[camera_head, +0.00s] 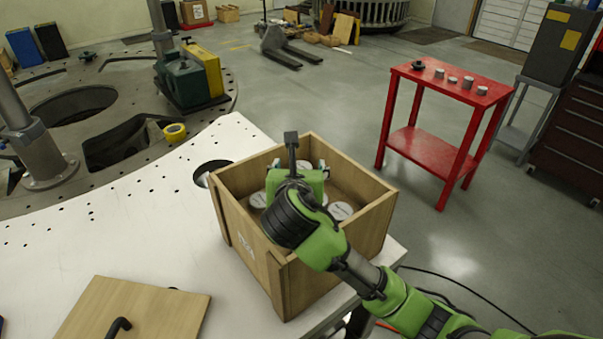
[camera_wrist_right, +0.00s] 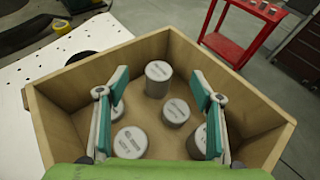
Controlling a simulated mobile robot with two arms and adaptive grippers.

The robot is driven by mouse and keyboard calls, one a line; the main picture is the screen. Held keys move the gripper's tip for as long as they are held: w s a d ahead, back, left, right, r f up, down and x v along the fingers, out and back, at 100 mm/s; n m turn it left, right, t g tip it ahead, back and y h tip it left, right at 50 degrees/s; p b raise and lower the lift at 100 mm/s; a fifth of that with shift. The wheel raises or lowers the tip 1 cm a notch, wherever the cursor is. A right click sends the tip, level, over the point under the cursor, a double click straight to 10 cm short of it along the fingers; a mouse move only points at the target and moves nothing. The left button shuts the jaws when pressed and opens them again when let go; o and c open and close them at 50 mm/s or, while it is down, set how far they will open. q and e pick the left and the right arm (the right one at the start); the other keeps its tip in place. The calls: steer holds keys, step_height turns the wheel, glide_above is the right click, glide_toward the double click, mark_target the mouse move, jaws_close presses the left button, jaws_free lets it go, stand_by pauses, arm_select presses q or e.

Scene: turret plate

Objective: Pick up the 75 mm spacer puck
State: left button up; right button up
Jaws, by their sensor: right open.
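Several grey cylindrical spacer pucks stand in an open wooden crate (camera_head: 262,240). In the right wrist view, a tall puck (camera_wrist_right: 158,80) stands near the far corner, with a shorter one (camera_wrist_right: 176,112) in front. A wide puck (camera_wrist_right: 130,143) stands at lower left, and others are partly hidden behind the fingers (camera_wrist_right: 196,143). The labels are too small to read, so I cannot tell which is 75 mm. My right gripper (camera_wrist_right: 159,82) is open and empty, pointing down into the crate above the pucks. In the head view, its wrist hides part of the crate's inside. My left gripper is out of view.
The crate walls surround my right gripper closely. A wooden lid with a black handle (camera_head: 142,315) lies on the white perforated plate (camera_head: 130,215). A red stand (camera_head: 450,95) with several small parts is at the right. Open plate lies left of the crate.

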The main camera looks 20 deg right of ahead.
mark_target(301, 166)
steer(key=w+f, duration=0.1)
steer(key=w+d+f+p, duration=0.1)
steer(key=f, duration=0.1)
steer(key=w+f, duration=0.1)
steer(key=f, duration=0.1)
steer(key=shift+w+d+f+p, duration=0.15)
steer(key=shift+w+d+p, duration=0.05)
steer(key=shift+w+p, duration=0.15)
steer(key=x, duration=0.3)
steer(key=shift+p, duration=0.4)
steer(key=shift+w+d+f, duration=0.1)
steer(key=shift+w+f, duration=0.15)
steer(key=shift+c, duration=1)
steer(key=shift+s, duration=0.1)
steer(key=c, duration=1.3)
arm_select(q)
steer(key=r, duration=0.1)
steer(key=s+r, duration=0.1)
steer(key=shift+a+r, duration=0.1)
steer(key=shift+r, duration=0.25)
arm_select(e)
steer(key=shift+r, duration=0.15)
steer(key=shift+c, duration=1)
